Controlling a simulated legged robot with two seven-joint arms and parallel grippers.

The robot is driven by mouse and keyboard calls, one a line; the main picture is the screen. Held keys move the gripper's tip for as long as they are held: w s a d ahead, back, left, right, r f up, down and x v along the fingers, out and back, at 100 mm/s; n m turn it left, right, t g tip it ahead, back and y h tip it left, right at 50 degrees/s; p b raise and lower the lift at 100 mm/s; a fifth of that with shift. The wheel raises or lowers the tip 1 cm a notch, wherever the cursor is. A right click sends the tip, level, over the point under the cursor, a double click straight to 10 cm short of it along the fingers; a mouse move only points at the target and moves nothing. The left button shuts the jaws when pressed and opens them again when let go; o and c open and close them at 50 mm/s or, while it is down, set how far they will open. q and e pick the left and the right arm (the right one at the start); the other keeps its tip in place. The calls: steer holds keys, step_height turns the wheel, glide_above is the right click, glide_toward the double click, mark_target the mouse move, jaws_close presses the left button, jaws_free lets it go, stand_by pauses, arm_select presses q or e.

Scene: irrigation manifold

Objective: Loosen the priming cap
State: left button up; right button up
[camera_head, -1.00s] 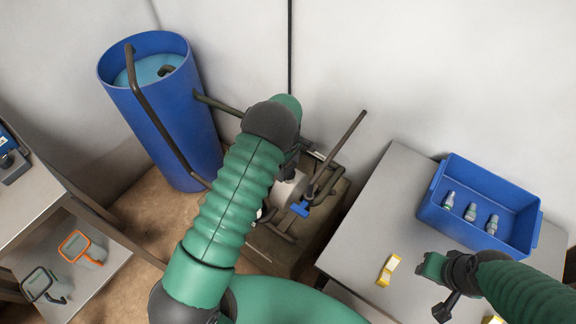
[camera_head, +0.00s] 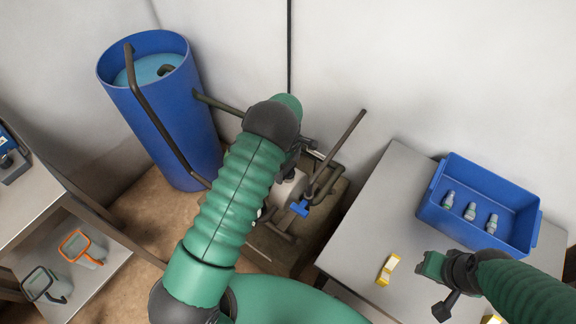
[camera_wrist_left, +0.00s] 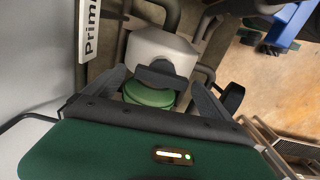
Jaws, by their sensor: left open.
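The priming cap (camera_wrist_left: 150,94) appears as a green round part with a dark bar across it, in the left wrist view. It sits against the white pump body (camera_wrist_left: 160,47), beside a white label with partly cut-off lettering. My left gripper (camera_wrist_left: 157,82) is open, with one finger on each side of the cap; I cannot tell if either finger touches it. In the head view the pump body (camera_head: 291,186) shows beside my left arm, which hides the cap and most of the gripper. My right gripper (camera_head: 437,284) is over the right table; its jaw gap is unclear.
A blue tank (camera_head: 170,120) with pipes stands at the back left. A blue valve handle (camera_head: 300,208) is close to the pump. The right table (camera_head: 365,215) carries a blue bin (camera_head: 455,225) with several fittings and a yellow piece (camera_head: 388,269).

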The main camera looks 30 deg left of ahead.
arm_select(q)
step_height(320, 180, up, 17)
steer(key=shift+f, duration=0.15)
stand_by(0.5)
steer(key=s+d+r+m+t, duration=0.1)
steer(key=s+d+m, duration=0.3)
steer(key=s+m, duration=0.4)
steer(key=s+d+r+m+t, duration=0.1)
steer(key=s+d+m, duration=0.2)
steer(key=s+m, duration=0.6)
steer(key=s, duration=0.4)
steer(key=shift+d+t, duration=0.3)
steer(key=shift+d, duration=0.05)
steer(key=shift+r, duration=0.1)
